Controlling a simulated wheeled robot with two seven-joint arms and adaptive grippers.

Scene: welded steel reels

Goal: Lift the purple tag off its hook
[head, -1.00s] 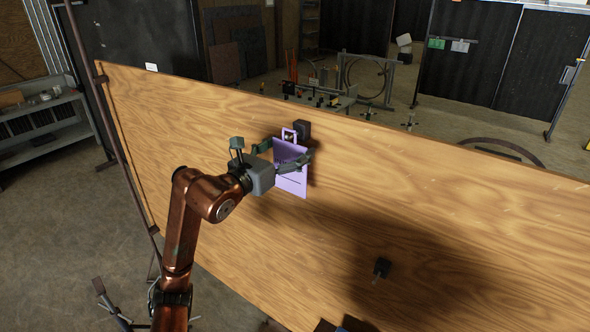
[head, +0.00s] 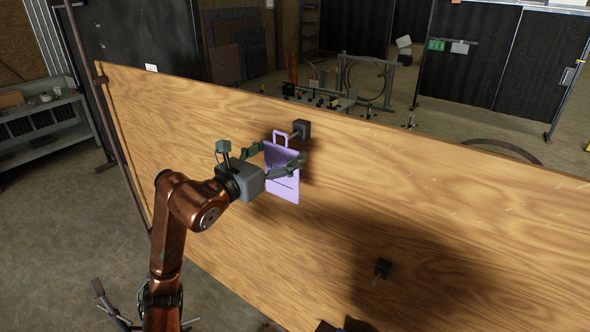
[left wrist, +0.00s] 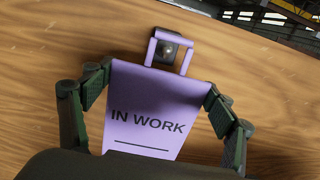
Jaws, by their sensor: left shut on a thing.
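The purple tag (head: 283,186) has a square loop at its top and reads "IN WORK" in the left wrist view (left wrist: 147,122). My left gripper (head: 280,159) is shut on the tag, one finger at each side edge near its top. The tag stands off the board, in front of its dark hook (head: 301,129). In the left wrist view the hook's end (left wrist: 167,49) shows through the loop. I cannot tell whether the loop is still around the peg or just in front of it. My right gripper is not in view.
The hook is on a large wooden board (head: 190,120). A second dark hook (head: 382,268), with no tag on it, sits lower right on the board. A brown upright post (head: 110,140) stands at the board's left edge. A grey shelf (head: 45,128) is at far left.

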